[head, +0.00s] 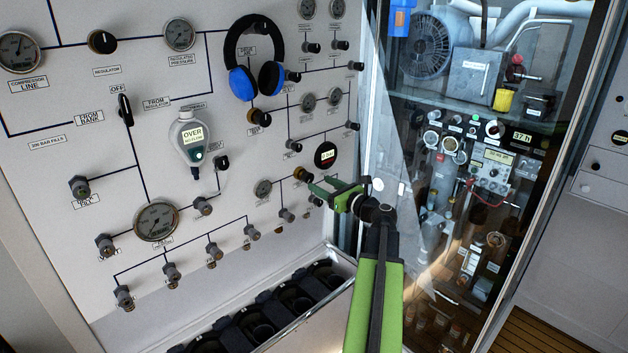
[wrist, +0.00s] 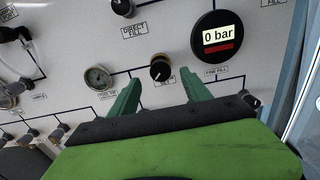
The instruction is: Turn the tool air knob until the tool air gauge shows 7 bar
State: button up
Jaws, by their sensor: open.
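A black knob with a brass-coloured side and a pale pointer line (wrist: 160,69) is on the white panel, between and just beyond my fingertips in the wrist view. It also shows in the head view (head: 302,174). A small round dial gauge (wrist: 98,77) is left of it, also in the head view (head: 263,188); its label is partly hidden by a finger and its reading is too small to tell. A round black display (wrist: 215,36) reads 0 bar, up and right of the knob. My gripper (wrist: 159,81) is open and empty, its green fingers apart on either side below the knob.
Another knob (wrist: 123,7), labelled direct fill, is above. A blue headset (head: 268,80) hangs on the panel. A glass-fronted cabinet (head: 470,150) stands right of my arm. A row of dark slots (head: 262,325) lies below the panel.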

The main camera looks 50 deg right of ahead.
aim_at(310, 178)
jog(key=w, duration=0.5)
jog(key=shift+d, duration=0.2)
grip_shut()
